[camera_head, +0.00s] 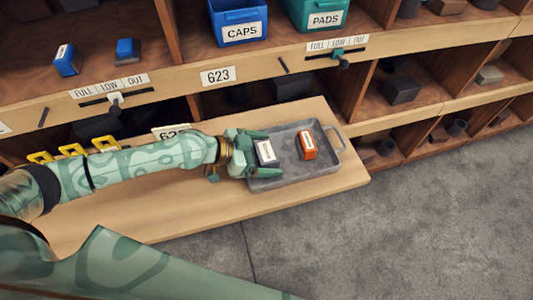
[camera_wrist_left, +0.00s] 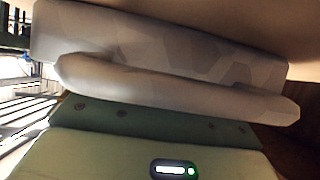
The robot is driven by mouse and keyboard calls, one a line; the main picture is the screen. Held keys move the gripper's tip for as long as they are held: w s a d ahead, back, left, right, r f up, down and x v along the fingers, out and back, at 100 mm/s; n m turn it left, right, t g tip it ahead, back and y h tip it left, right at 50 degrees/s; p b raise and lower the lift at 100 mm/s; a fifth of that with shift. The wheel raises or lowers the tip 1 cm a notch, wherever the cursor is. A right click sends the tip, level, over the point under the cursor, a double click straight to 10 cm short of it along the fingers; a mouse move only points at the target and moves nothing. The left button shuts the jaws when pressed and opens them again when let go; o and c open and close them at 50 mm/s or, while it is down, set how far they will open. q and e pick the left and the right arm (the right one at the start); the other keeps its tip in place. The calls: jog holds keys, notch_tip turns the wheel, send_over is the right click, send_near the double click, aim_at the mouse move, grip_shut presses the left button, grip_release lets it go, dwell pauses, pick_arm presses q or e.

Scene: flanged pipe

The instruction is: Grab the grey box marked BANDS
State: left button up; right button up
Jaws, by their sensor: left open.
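A small grey box (camera_head: 265,148) with a white label sits on the left part of a grey metal tray (camera_head: 291,173). The label's print is too small to read. My left gripper (camera_head: 269,154) is open at the tray's left side, with one finger beyond the box and one on its near side. The box lies between the fingers; whether they touch it I cannot tell. An orange box (camera_head: 307,144) with a white label stands to its right on the tray. The left wrist view shows pale grey, blocky shapes very close, and no box I can make out. My right gripper is not in view.
The tray rests on a wooden board (camera_head: 200,232) in front of shelving. A blue CAPS bin (camera_head: 238,14) and a green PADS bin (camera_head: 318,14) stand on the shelf above. Yellow clips (camera_head: 72,150) lie behind my left arm. Grey floor is open at right.

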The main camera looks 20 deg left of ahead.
pick_arm(q)
jog(key=shift+w+d+f, duration=0.2)
jog(key=shift+d, duration=0.05)
jog(key=c, duration=1.2)
jog(key=shift+r, duration=0.1)
